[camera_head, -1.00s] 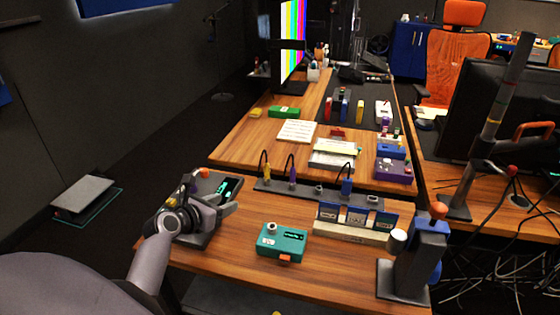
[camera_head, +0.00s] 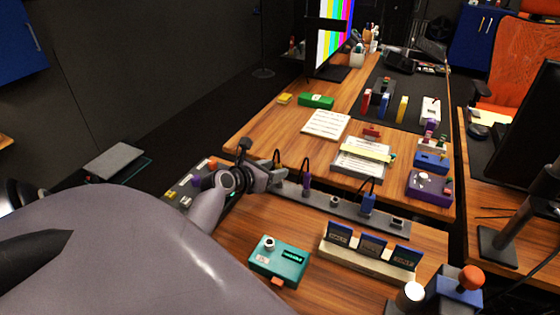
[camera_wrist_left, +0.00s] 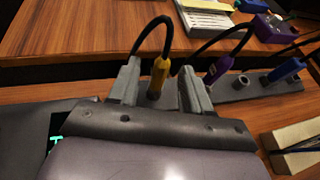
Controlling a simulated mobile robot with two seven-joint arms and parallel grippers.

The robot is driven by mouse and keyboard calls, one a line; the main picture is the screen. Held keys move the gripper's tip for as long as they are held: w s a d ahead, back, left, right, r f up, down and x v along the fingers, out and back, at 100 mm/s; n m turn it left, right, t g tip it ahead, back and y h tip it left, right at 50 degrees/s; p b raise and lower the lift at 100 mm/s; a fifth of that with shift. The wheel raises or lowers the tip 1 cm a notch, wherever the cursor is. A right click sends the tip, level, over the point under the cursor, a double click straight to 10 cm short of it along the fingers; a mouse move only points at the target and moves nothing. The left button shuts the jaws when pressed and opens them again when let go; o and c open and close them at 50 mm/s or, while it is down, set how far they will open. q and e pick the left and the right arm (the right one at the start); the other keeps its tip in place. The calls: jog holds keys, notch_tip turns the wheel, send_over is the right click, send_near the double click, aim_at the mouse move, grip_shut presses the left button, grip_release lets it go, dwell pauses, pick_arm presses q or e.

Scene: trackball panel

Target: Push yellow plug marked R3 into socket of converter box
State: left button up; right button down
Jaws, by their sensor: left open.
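The yellow plug (camera_wrist_left: 159,76) stands in a grey rail (camera_wrist_left: 228,93) in the left wrist view, with a black cable curving from its top. Its R3 mark is not readable. My left gripper (camera_wrist_left: 160,68) is open, with one finger on each side of the plug. In the head view my left gripper (camera_head: 275,170) is at the rail's left end and hides the yellow plug. A teal box (camera_head: 280,258) with a round grey socket on top (camera_head: 269,243) and a small screen sits nearer; it looks like the converter box. My right gripper is not in view.
A purple plug (camera_head: 306,182) and a blue plug (camera_head: 368,203) stand along the same rail, with cables. A cream holder with several blue cards (camera_head: 372,247) is right of the teal box. A joystick (camera_head: 470,278) is at the front right. Wood left of the teal box is clear.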

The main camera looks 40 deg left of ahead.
aim_at(277, 168)
pick_arm(q)
jog(key=shift+b+x, duration=0.45)
jog(key=shift+x, duration=1.9)
jog(key=shift+d, duration=0.1)
grip_shut()
jog(key=shift+r, duration=0.1)
